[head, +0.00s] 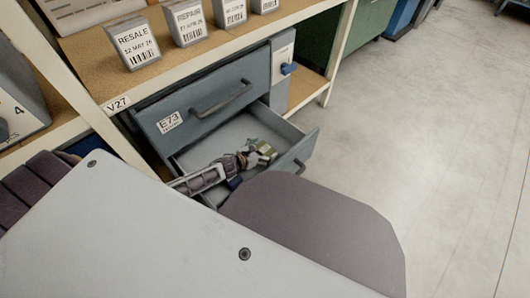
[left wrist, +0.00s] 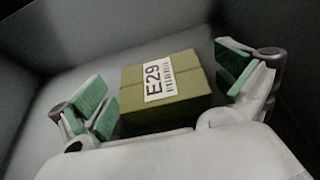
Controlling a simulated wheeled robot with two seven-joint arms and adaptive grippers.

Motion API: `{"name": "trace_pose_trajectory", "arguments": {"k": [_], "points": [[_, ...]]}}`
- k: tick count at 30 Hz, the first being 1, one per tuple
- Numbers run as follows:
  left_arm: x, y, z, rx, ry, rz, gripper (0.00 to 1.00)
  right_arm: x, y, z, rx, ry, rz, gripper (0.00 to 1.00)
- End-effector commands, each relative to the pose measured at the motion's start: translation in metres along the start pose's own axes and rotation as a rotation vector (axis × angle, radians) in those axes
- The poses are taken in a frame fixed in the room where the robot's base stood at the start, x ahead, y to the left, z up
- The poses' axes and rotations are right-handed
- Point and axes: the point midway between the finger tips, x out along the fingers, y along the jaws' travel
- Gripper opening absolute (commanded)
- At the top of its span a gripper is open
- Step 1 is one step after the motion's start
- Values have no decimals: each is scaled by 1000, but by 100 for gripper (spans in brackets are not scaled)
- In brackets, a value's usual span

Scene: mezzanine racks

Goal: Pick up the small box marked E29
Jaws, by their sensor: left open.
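The small olive box marked E29 (left wrist: 192,92) lies on the floor of a grey drawer, its white label facing up in the left wrist view. In the head view the box (head: 265,148) shows small inside the open drawer (head: 300,152), partly hidden by my left gripper (head: 252,157). In the left wrist view my left gripper (left wrist: 162,88) is open, with one green-padded finger on either side of the box. A gap shows on the right side; contact on the left cannot be told. My right gripper is not in view.
A closed drawer marked E73 (head: 198,108) sits above the open one. The shelf above (head: 215,40) holds several labelled blocks, such as RESALE (head: 133,43). The floor (head: 430,130) to the right is clear.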

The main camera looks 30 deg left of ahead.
Motion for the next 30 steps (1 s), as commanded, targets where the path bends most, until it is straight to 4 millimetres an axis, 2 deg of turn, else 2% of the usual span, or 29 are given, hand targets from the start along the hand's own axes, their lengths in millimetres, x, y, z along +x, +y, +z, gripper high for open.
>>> {"name": "trace_pose_trajectory", "arguments": {"k": [10, 21, 30], "points": [[0, 0, 0, 0, 0, 0, 100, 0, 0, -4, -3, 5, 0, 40], [0, 0, 0, 0, 0, 0, 52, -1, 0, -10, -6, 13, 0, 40], [0, 0, 1, 1, -1, 0, 51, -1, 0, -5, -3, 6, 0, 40]]}}
